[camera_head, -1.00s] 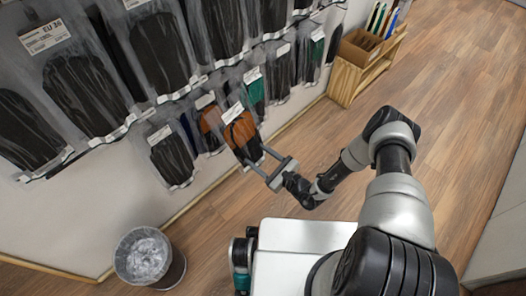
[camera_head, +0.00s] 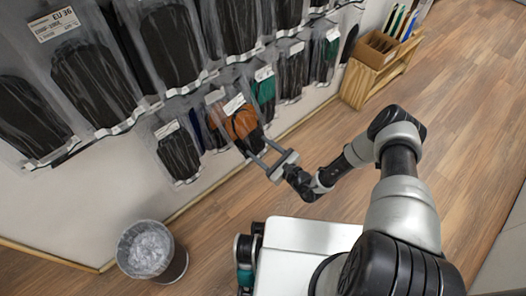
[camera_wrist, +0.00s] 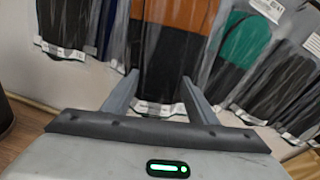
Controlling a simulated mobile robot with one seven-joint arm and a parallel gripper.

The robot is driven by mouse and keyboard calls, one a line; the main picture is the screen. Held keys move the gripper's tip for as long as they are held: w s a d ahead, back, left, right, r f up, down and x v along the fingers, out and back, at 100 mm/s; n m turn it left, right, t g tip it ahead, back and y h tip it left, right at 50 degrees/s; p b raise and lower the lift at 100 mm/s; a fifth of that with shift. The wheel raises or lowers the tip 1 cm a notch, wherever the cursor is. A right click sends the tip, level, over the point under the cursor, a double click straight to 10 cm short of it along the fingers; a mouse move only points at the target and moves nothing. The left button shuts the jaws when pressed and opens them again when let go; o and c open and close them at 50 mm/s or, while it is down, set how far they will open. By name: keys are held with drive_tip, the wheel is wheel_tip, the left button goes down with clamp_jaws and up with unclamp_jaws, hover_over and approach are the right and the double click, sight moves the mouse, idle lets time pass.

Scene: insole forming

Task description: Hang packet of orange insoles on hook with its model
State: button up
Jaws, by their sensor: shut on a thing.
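The packet of orange insoles (camera_head: 240,123), orange above and black below in a clear bag with a white label, is upright by the wall display. My gripper (camera_head: 255,145) is shut on its lower part. In the wrist view, the packet (camera_wrist: 168,22) is between the two fingers (camera_wrist: 161,85), its lower end reaching down toward the palm. More orange shows just left of it in the head view, seemingly another packet behind. The hook above is hidden by the packets, so I cannot tell whether the held packet is on it.
A green packet (camera_head: 264,88) hangs to the right and a black packet (camera_head: 179,155) to the left. Several larger black packets hang above. A waste bin (camera_head: 152,251) stands on the floor at lower left. A wooden box (camera_head: 372,62) stands against the wall.

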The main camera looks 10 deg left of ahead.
drive_tip(key=shift+b+x, duration=1.05)
drive_tip(key=shift+x, duration=1.5)
drive_tip(key=shift+w+a+f+b, duration=0.25)
drive_tip(key=shift+w+a+b, duration=0.05)
drive_tip(key=shift+w+a, duration=0.2)
drive_tip(key=shift+f, duration=0.15)
drive_tip(key=o, duration=1.2)
drive_tip(key=p+v, duration=0.4)
drive_tip(key=v, duration=1.3)
drive_tip(key=shift+s+d, duration=0.15)
